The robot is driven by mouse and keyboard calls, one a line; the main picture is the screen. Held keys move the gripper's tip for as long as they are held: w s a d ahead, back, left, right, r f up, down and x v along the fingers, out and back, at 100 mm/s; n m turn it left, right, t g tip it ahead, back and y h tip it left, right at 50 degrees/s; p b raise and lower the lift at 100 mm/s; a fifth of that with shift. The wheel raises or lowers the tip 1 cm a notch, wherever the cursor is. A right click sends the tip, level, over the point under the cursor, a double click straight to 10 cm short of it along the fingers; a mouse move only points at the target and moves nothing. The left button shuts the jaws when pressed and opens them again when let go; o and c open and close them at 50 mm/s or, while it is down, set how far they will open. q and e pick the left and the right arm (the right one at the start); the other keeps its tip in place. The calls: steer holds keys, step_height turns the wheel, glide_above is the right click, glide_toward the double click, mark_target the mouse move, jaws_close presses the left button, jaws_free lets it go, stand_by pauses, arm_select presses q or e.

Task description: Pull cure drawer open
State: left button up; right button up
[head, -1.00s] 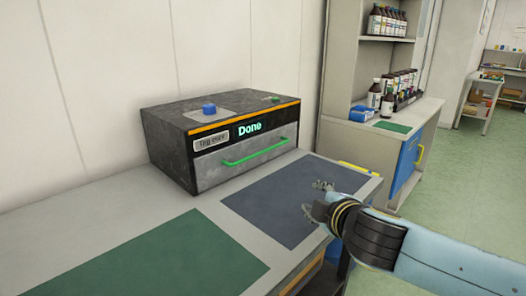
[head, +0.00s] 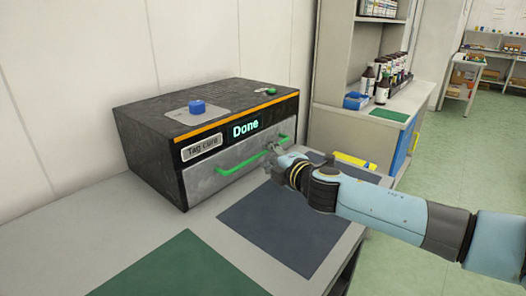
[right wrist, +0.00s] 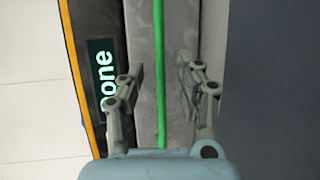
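The cure unit (head: 150,130) is a dark box on the bench with a "Tag cure" label and a display (head: 245,128) reading "Done". Its grey drawer front (head: 205,186) looks shut and carries a long green bar handle (head: 238,164). My right gripper (head: 272,149) is at the right part of the handle. In the right wrist view my right gripper (right wrist: 158,75) is open, with one finger on each side of the green handle (right wrist: 160,40); I cannot tell whether they touch it. My left gripper is not in view.
A blue knob (head: 197,107) and a green button (head: 271,91) sit on the unit's top. A dark blue mat (head: 275,230) and a green mat (head: 180,268) lie on the bench (head: 75,235). Bottles (head: 383,88) stand on the cabinet behind at right.

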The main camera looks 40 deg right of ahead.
mark_target(265, 153)
steer(key=x, duration=0.4)
steer(key=shift+w+f, duration=0.1)
steer(key=shift+c, duration=0.7)
steer(key=c, duration=0.5)
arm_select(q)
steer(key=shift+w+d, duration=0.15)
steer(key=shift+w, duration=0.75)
arm_select(e)
jaws_close()
